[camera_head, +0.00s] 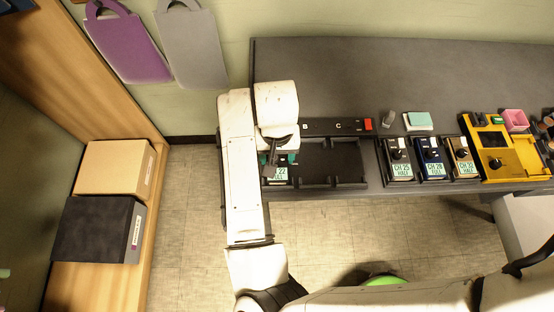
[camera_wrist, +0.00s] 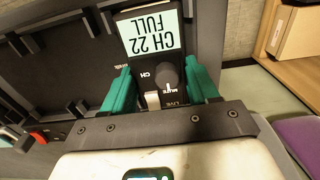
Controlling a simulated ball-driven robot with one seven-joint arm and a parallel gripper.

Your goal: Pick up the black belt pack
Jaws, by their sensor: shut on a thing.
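The black belt pack (camera_wrist: 142,60), with a pale label reading "CH 22 FULL" and a round knob, shows in the wrist view between the teal fingers of my gripper (camera_wrist: 160,88). My gripper is shut on it. In the head view the belt pack (camera_head: 277,175) is partly hidden under my gripper (camera_head: 278,158), at the left end of the black charging rack (camera_head: 335,166). I cannot tell whether the pack is seated in its slot or raised.
Right of the rack stand belt packs marked CH 25 (camera_head: 399,160), CH 28 (camera_head: 432,160) and CH 32 (camera_head: 462,158). A yellow device (camera_head: 493,150) and a pink container (camera_head: 515,120) are further right. Boxes (camera_head: 114,168) sit on a wooden shelf at left. The rack's middle is empty.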

